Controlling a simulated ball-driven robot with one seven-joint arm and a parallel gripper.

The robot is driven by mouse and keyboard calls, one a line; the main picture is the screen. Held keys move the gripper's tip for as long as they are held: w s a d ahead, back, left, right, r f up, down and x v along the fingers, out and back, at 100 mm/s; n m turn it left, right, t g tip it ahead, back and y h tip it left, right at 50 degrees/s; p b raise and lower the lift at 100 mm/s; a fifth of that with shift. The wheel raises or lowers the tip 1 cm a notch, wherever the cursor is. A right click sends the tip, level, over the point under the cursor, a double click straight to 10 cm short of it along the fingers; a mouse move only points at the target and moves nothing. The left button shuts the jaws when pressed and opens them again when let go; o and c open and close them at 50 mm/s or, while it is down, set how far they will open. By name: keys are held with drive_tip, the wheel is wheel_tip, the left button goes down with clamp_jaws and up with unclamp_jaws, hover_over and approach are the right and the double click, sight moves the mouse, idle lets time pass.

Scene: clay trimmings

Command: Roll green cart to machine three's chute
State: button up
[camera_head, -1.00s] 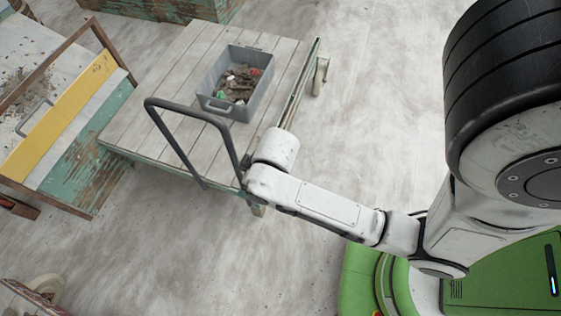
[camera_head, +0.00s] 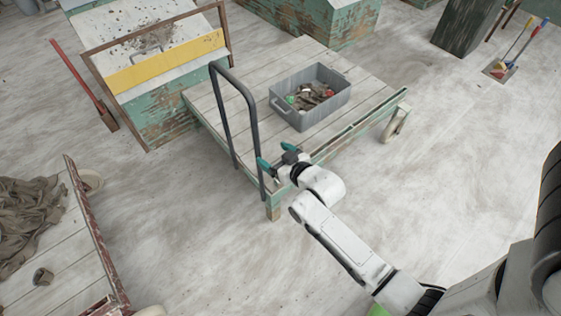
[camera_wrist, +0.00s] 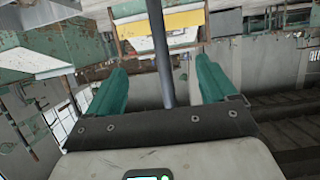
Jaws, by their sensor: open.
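The green cart (camera_head: 228,85) has a plank deck, worn green edges and a dark tubular push handle (camera_head: 222,120) at its left end. A grey tub (camera_head: 318,112) of trimmings stands on its deck. My gripper (camera_head: 274,156) is open, at the near upright of the handle. In the wrist view the dark upright (camera_wrist: 160,45) stands between the teal fingers (camera_wrist: 160,68), with a gap on each side. No machine number is readable, so I cannot tell which is machine three.
A green machine with a yellow-banded tray (camera_head: 165,65) stands just beyond the handle end. A reddish cart (camera_head: 85,235) with cloth is at lower left.

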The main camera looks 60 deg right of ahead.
sight(259, 145)
drive_tip(key=b+x, duration=0.6)
drive_tip(key=x, duration=0.3)
drive_tip(key=shift+f, duration=0.15)
drive_tip(key=shift+w+d+f+b, duration=0.2)
drive_tip(key=shift+w+b, duration=0.15)
drive_tip(key=shift+w, duration=0.3)
drive_tip(key=shift+r, duration=0.1)
drive_tip(key=shift+c, duration=0.2)
clamp_jaws()
